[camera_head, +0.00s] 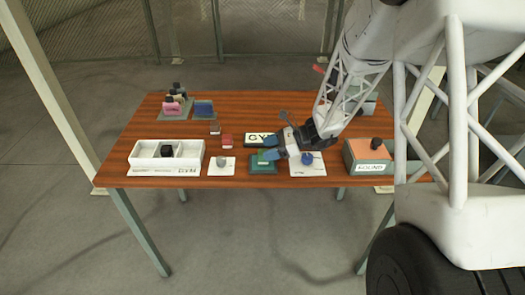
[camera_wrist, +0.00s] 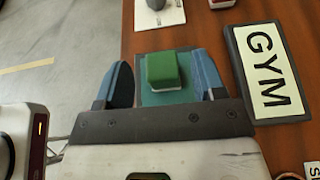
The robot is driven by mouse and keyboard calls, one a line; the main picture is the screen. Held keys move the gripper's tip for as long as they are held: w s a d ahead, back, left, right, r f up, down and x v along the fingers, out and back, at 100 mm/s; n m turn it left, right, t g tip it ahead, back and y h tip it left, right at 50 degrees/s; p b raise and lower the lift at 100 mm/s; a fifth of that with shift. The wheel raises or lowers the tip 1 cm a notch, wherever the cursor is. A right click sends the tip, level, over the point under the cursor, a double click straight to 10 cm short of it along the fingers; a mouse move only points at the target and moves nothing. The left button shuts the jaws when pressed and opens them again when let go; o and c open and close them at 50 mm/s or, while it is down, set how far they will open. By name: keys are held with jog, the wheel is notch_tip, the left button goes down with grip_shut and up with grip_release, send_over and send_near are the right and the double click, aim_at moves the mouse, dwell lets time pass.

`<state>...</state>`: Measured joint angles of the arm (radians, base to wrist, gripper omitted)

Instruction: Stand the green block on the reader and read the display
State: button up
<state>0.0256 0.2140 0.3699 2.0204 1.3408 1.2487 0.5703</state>
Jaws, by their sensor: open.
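The green block (camera_wrist: 165,68) is over the teal reader (camera_wrist: 150,97) in the wrist view, with a pale lower edge showing. It looks upright on the reader, though I cannot tell for sure that it touches. My gripper (camera_wrist: 166,72) is open, with one blue finger on each side of the block and a gap on both sides.
A white tray (camera_head: 138,165) with a black item is at the left. A box marked "FOUND" (camera_head: 369,166) is right. Bags (camera_head: 173,104) stand back left.

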jog(key=v, duration=0.8)
jog(key=shift+d+r, duration=0.1)
jog(key=shift+d, duration=0.1)
jog(key=shift+s+r, duration=0.1)
dwell(0.5)
jog(key=s+d+r+n+t+h, duration=0.1)
jog(key=s+r+n+h, duration=0.3)
jog(key=s, duration=0.8)
jog(key=s+d+r+n+h, duration=0.4)
jog(key=s+r+n, duration=0.3)
jog(key=s, duration=0.5)
jog(key=s+d+r+n+t+h, duration=0.1)
jog(key=s+r+n+h, duration=0.4)
jog(key=s, duration=0.7)
jog(key=shift+s+d+r+n+t+h, duration=0.15)
jog(key=shift+d+r+n+t+h, duration=0.2)
jog(key=shift+d+r+n, duration=0.45)
